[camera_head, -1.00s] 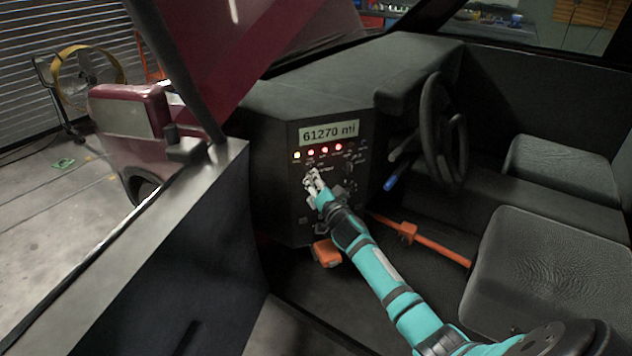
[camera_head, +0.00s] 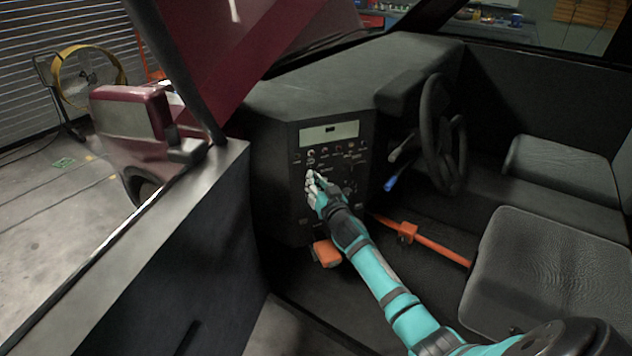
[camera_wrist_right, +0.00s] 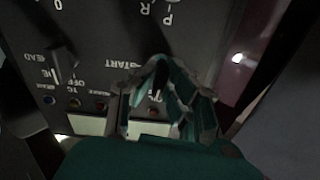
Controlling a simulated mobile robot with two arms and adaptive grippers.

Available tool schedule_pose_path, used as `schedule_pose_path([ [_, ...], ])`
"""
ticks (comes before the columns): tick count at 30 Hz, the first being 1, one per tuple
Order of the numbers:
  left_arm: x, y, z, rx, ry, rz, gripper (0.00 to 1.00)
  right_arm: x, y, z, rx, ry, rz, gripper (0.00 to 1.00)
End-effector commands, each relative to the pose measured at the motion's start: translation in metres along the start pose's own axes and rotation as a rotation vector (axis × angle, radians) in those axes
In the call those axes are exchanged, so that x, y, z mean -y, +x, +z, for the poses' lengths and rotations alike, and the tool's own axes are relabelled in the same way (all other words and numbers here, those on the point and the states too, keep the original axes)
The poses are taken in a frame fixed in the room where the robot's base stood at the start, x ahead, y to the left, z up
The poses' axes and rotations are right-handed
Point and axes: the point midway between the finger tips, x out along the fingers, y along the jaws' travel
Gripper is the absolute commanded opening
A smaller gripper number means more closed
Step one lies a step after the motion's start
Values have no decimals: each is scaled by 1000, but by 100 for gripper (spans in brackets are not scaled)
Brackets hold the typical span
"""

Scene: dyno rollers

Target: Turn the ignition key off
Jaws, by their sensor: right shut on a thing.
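My right gripper (camera_head: 311,180) is at the front of the dark control panel (camera_head: 290,205), left of the steering wheel. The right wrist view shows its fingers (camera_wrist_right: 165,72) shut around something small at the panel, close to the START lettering. The ignition key itself is mostly hidden by the fingers, and its exact angle cannot be told. The panel's display (camera_head: 329,132) is unlit with a small dark mark, and the indicator lamps below it are dark. My left gripper is not in view.
The steering wheel (camera_head: 436,130) stands right of the panel, with a blue-tipped lever (camera_head: 390,183) beside it. An orange bar (camera_head: 440,246) crosses the floor below. A seat (camera_head: 550,280) is at the right. The door (camera_head: 170,260) is at the left.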

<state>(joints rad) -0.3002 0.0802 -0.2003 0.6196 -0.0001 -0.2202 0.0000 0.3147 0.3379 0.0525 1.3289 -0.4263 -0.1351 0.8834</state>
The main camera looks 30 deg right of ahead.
Motion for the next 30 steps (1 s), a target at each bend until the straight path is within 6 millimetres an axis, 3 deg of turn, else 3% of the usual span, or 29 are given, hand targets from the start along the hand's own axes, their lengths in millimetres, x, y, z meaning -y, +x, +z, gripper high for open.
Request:
schedule_pose_path([
  [10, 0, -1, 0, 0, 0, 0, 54, 0, 0, 2, 3, -147, 1, 0],
  [26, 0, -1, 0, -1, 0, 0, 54, 0, 0, 2, 4, -175, 1, 0],
  [27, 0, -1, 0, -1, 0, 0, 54, 0, 0, 2, 4, -175, 1, 13],
  [30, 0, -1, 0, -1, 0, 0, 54, 0, 0, 2, 3, -175, 1, 26],
])
